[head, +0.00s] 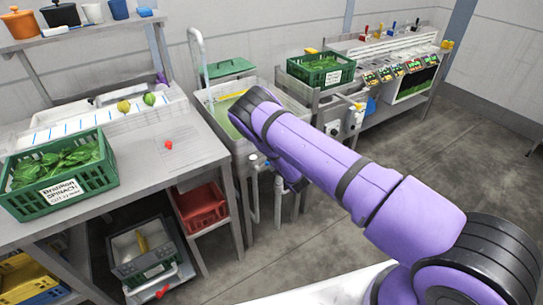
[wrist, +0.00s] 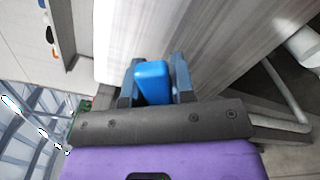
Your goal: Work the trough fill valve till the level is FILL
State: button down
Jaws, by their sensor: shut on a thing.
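The wash trough (head: 209,98) stands at the centre in the head view, with yellow-green showing inside its near end. My purple arm covers part of the trough and its front. I cannot read a level mark. My gripper (wrist: 154,70) is shut on a blue handle (wrist: 152,88), which sits between the two dark fingers in the wrist view. It looks like a valve handle, but its mount is hidden. In the head view only a dark part of the gripper end shows below the arm, in front of the trough.
A grey table (head: 190,150) on the left bears a green spinach crate (head: 95,185) and a small red item (head: 168,145). A red crate (head: 203,206) sits below. Pipes (head: 254,190) run under the trough. Another green crate (head: 320,77) stands right of it. Open floor lies at right.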

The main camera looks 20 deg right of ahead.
jog(key=c, duration=1)
grip_release()
jog(key=shift+o, duration=0.2)
jog(key=v, duration=1)
jog(key=shift+s+d, duration=0.15)
jog(key=shift+s, duration=0.25)
